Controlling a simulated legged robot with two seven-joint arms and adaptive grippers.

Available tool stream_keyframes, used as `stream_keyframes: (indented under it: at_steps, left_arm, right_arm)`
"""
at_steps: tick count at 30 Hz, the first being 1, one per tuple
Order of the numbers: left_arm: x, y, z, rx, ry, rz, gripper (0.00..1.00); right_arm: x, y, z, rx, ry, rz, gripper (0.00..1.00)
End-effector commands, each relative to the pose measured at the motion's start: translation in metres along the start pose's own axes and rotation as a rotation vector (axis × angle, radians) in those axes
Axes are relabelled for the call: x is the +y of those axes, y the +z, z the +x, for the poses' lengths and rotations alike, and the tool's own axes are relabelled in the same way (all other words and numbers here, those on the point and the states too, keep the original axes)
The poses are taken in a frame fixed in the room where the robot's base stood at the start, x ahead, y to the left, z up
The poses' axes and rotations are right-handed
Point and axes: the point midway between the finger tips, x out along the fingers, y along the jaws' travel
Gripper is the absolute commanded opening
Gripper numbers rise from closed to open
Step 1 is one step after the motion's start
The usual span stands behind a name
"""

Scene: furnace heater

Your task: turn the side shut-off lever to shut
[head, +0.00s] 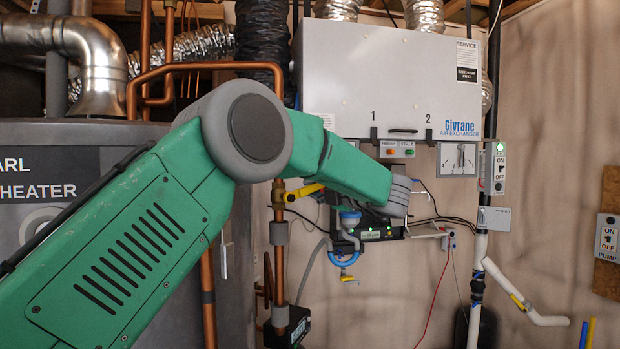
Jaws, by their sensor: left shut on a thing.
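The yellow lever (303,193) is on a vertical copper pipe left of the middle. It lies roughly across the pipe, its right end slightly raised and close under my green forearm. My left arm comes in from the left and bends down at a grey wrist in the middle. My left gripper (366,210) is a dark shape below the forearm, mostly hidden and hard to tell from the black device behind it. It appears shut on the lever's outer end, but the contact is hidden. My right gripper is not in view.
A grey air exchanger (390,80) hangs above the forearm. A white pipe (475,300) runs down at the right. The heater (60,160) stands at the left.

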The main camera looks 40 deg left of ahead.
Motion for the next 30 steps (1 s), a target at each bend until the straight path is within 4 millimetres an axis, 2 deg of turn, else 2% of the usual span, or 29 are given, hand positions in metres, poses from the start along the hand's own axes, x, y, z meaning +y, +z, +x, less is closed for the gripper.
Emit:
stream_keyframes:
  at_steps: [12, 30]
  left_arm:
    - [-0.020, 0.000, -0.003, -0.009, -0.006, 0.226, 0.00]
    - [-0.027, -0.001, -0.004, -0.009, -0.008, 0.279, 0.00]
  right_arm:
    - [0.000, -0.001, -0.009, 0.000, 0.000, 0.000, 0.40]
    - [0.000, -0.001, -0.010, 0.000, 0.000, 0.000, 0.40]
